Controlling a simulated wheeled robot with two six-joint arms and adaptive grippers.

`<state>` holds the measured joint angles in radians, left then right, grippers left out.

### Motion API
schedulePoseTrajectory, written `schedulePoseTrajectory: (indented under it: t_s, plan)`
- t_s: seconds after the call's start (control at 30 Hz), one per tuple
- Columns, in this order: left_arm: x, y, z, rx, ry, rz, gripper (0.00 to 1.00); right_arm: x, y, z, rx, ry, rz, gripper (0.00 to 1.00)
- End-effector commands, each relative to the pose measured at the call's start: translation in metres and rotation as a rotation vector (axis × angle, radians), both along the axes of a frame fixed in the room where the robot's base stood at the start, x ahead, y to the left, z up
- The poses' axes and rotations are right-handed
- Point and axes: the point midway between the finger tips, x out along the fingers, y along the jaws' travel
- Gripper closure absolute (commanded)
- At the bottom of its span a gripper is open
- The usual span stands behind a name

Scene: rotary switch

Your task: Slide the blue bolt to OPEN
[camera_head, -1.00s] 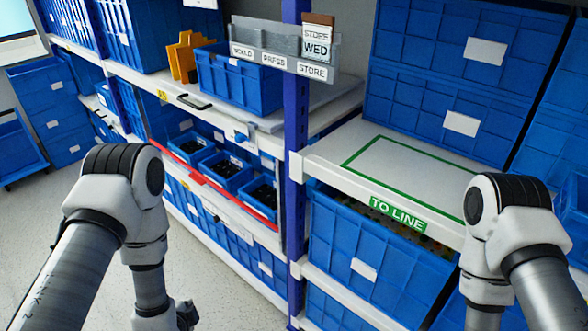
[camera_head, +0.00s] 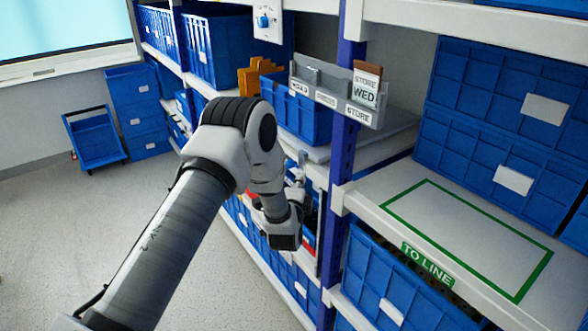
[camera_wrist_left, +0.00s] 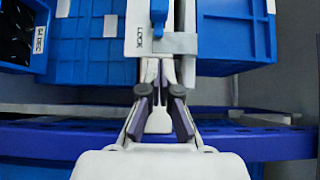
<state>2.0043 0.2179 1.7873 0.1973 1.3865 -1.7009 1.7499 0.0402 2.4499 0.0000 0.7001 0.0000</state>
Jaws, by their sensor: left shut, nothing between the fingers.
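In the left wrist view the blue bolt (camera_wrist_left: 159,14) stands on a white plate (camera_wrist_left: 137,32) at the top centre, beside printed letters that read LOCK. The bolt's upper part is cut off by the picture's edge. My left gripper (camera_wrist_left: 160,75) is shut and empty just below the plate in that view. I cannot tell whether its tips touch the plate. In the head view my left gripper (camera_head: 298,176) is small and partly hidden at the shelf front, and the bolt cannot be made out there. My right gripper is out of view.
Blue bins (camera_wrist_left: 235,35) flank the plate. A blue shelf upright (camera_head: 338,150) stands right of my left arm. Beyond it is a shelf with a green outline (camera_head: 470,235) and a TO LINE label. A white panel with a blue knob (camera_head: 264,20) hangs above.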

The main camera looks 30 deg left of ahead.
Motion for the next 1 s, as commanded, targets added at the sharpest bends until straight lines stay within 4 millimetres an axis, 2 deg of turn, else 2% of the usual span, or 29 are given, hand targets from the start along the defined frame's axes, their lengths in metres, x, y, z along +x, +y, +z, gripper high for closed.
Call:
schedulePoseTrajectory:
  t_s: [0.07,0.2,0.3,0.73,1.0]
  plan:
    - [0.016,0.007,0.002,0.000,-0.001,0.001,1.00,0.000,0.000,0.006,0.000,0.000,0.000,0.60]
    - [0.024,0.031,0.002,-0.001,0.001,0.003,1.00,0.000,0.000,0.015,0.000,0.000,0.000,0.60]
    - [0.028,0.039,0.000,-0.001,0.003,0.001,1.00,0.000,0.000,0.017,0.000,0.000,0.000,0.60]
    - [0.030,0.045,-0.001,-0.001,0.001,0.000,1.00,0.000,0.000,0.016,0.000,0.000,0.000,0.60]
    - [0.043,0.076,-0.001,-0.002,0.000,0.002,1.00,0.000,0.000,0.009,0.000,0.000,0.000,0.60]
